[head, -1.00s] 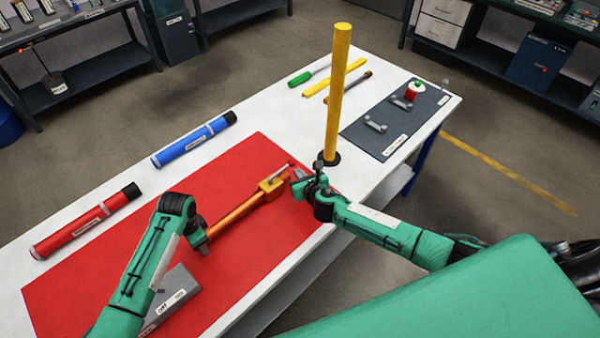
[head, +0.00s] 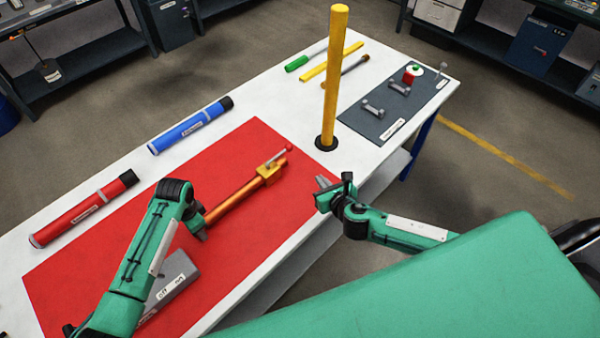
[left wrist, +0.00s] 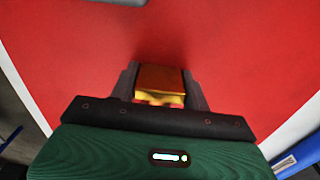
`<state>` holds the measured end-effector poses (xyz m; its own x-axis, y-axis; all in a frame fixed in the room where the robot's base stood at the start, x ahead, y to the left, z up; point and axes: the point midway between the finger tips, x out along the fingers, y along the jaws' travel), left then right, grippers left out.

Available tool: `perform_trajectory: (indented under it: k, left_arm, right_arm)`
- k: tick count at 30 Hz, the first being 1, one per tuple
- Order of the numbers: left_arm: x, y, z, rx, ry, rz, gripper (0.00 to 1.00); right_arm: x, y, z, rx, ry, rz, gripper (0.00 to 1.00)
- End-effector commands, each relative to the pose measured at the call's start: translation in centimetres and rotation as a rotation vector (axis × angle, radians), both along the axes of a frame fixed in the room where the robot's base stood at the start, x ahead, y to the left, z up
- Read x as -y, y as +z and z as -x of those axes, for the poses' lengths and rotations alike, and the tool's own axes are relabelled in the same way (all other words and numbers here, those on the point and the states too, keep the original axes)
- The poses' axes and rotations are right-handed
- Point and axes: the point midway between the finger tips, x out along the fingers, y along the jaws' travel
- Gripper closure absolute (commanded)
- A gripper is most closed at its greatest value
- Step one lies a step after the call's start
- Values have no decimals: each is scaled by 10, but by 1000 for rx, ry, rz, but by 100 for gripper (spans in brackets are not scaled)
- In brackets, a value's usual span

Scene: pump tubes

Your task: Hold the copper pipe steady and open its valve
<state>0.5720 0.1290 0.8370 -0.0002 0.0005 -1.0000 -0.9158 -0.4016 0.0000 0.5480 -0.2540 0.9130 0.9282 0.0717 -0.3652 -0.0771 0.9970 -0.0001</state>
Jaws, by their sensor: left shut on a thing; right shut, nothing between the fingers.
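The copper pipe (head: 232,203) lies over the red mat, pointing toward the far right. At its far end is a brass valve body (head: 268,171) with a thin red-tipped handle (head: 278,156), which looks roughly in line with the pipe. My left gripper (head: 200,226) is shut on the pipe's near end. In the left wrist view a copper and yellow piece of the pipe (left wrist: 160,80) sits between the left gripper's fingers (left wrist: 161,88). My right gripper (head: 322,193) is shut and empty, right of the valve and apart from it, near the table's front edge.
A yellow post (head: 334,80) stands upright behind the right gripper. Blue (head: 190,127) and red (head: 85,208) tubes lie along the back of the white table. A grey labelled block (head: 172,278) is beside my left arm. The red mat (head: 235,265) is bare in front of the pipe.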

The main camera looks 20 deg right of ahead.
Motion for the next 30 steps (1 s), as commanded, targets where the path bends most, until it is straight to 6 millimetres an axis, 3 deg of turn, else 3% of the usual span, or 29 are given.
perform_trajectory:
  k: [8,9,13,23,30]
  left_arm:
    - [0,0,0,-2,-1,-1,98]
    - [0,0,0,-2,-1,-1,51]
    - [0,0,0,-1,-1,-1,27]
    - [0,3,0,1,-1,1,27]
    - [0,40,-1,4,-1,2,27]
  right_arm:
    - [0,1,2,0,0,0,100]
    - [0,1,2,0,0,0,100]
    - [0,1,2,0,0,0,100]
    - [0,1,2,0,0,0,100]
    - [0,1,2,0,0,0,100]
